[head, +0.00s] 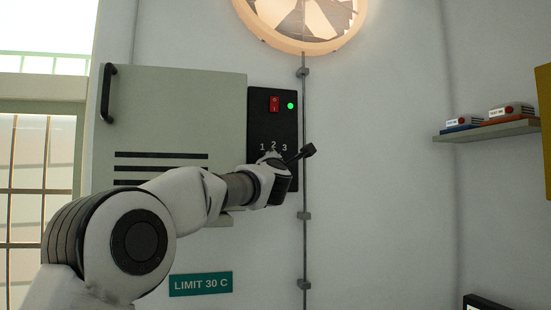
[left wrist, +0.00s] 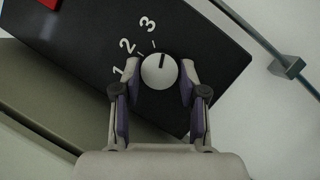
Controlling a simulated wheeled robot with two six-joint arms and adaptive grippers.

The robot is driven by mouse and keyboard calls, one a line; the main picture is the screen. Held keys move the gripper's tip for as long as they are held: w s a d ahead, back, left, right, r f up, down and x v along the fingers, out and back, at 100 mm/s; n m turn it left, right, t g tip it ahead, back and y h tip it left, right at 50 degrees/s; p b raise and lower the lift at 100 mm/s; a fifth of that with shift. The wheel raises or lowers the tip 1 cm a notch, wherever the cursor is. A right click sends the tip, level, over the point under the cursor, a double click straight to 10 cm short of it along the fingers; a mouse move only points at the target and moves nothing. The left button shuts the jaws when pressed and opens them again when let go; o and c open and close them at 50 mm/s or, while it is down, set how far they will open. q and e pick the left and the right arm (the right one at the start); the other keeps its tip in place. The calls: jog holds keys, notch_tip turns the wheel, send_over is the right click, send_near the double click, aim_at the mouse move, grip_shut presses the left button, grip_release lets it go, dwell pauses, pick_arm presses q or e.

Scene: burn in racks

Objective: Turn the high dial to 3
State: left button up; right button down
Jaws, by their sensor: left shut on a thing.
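The black control panel (head: 260,125) carries the numbers 1, 2 and 3 in an arc. The round grey dial (left wrist: 158,72) sits below these numbers in the left wrist view. Its dark pointer line points nearest to the 3, slightly to the right of its tick. My left gripper (left wrist: 160,80) is shut on the dial, with one finger on each side. In the head view my left gripper (head: 271,160) covers the dial. My right gripper is not in view.
A red switch (head: 274,103) and a lit green lamp (head: 290,106) are above the numbers. A grey-green cabinet door (head: 180,110) with a black handle is to the left. A thin conduit (head: 304,120) runs down the wall just right of the panel. A shelf (head: 490,132) is far right.

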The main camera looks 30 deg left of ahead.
pick_arm(q)
jog(key=shift+r+m+h, duration=0.15)
jog(key=shift+m+h, duration=0.35)
jog(key=shift+m, duration=0.9)
jog(key=o, duration=1.1)
jog(key=shift+o, duration=0.2)
